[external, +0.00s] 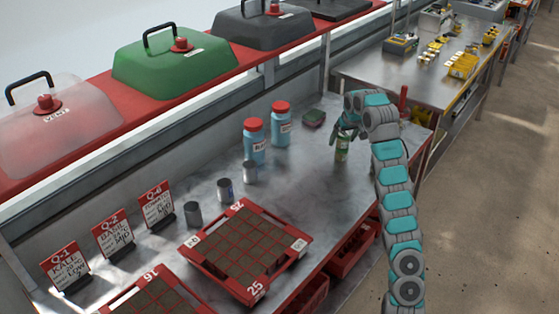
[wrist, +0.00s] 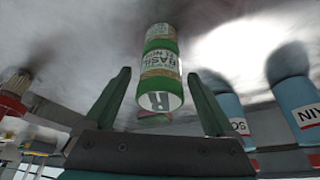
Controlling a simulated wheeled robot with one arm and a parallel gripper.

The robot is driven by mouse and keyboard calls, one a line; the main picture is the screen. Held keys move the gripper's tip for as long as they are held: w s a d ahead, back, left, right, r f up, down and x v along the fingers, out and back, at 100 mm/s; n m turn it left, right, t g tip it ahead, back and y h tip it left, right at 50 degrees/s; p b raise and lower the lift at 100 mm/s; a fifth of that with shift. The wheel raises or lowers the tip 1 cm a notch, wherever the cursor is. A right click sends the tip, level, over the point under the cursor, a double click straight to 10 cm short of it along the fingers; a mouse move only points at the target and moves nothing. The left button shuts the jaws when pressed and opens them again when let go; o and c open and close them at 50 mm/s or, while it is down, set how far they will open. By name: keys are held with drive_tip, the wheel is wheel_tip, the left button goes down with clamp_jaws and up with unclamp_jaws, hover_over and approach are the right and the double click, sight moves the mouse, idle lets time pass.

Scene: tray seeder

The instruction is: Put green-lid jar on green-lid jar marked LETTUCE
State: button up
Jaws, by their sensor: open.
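A column of small jars with green bands stands upright on the grey table below my gripper (external: 347,131); the lower jar (external: 341,155) shows in the external view. In the wrist view it looks like two jars end to end. The nearer jar (wrist: 158,62) has a label reading BASIL and an R on its near end. A green band separates it from a farther labelled jar (wrist: 161,31), whose word I cannot read. My open gripper (wrist: 159,76) has a finger on each side of the nearer jar, with a gap on both sides.
Two blue bottles with red caps (external: 254,140) (external: 281,124) stand left of the jars. Several grey cans (external: 224,189), a red seed tray (external: 296,254) and sign cards (external: 113,236) fill the near left. Table around the jars is clear.

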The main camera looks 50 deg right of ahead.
sight(344, 134)
drive_tip(key=shift+r, duration=0.1)
drive_tip(key=shift+r+p, duration=0.3)
drive_tip(key=p+v, duration=0.4)
drive_tip(key=v, duration=0.3)
drive_tip(key=shift+a, duration=0.1)
